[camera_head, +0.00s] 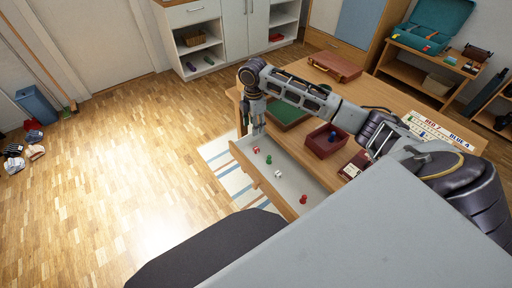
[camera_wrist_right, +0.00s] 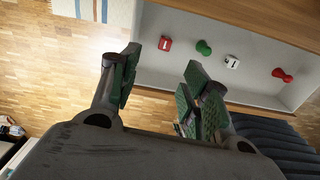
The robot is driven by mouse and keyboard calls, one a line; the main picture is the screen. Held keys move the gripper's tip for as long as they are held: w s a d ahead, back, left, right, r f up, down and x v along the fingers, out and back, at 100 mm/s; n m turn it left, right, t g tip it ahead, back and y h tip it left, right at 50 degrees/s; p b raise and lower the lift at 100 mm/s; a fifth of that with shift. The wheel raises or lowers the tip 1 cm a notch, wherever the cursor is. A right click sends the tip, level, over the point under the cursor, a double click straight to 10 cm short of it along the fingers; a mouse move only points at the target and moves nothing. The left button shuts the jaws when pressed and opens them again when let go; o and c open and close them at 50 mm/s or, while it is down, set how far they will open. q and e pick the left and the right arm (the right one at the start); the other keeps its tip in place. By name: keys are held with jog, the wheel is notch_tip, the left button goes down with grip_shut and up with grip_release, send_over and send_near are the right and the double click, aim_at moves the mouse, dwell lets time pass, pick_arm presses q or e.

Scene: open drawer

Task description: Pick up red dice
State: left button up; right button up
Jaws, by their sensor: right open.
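The red dice (camera_head: 256,150) lies in the open drawer (camera_head: 291,172), near its left end. In the right wrist view the red dice (camera_wrist_right: 165,43) sits on the pale drawer floor, above the gap between my fingers. My right gripper (camera_head: 257,128) hangs above the drawer's left end, pointing down, beside the red dice and apart from it. In the right wrist view its two green-padded fingers (camera_wrist_right: 157,85) are spread with nothing between them. My left gripper is not seen.
A green pawn (camera_head: 268,160), a white dice (camera_head: 278,174) and a red pawn (camera_head: 303,199) also lie in the drawer. On the wooden desk (camera_head: 375,98) are a dark red tray (camera_head: 316,147), a green board (camera_head: 291,110) and a brown case (camera_head: 335,66).

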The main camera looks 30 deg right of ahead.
jog(key=shift+s, duration=0.1)
jog(key=b, duration=0.1)
send_over(254, 148)
notch_tip(254, 148, down, 8)
jog(key=shift+d+r, duration=0.1)
jog(key=shift+r, duration=0.1)
jog(key=shift+f, duration=0.3)
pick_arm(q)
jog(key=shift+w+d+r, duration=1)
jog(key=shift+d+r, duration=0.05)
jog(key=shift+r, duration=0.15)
pick_arm(e)
jog(key=shift+f, duration=0.15)
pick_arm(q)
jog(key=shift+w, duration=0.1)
pick_arm(e)
jog(key=shift+f, duration=0.1)
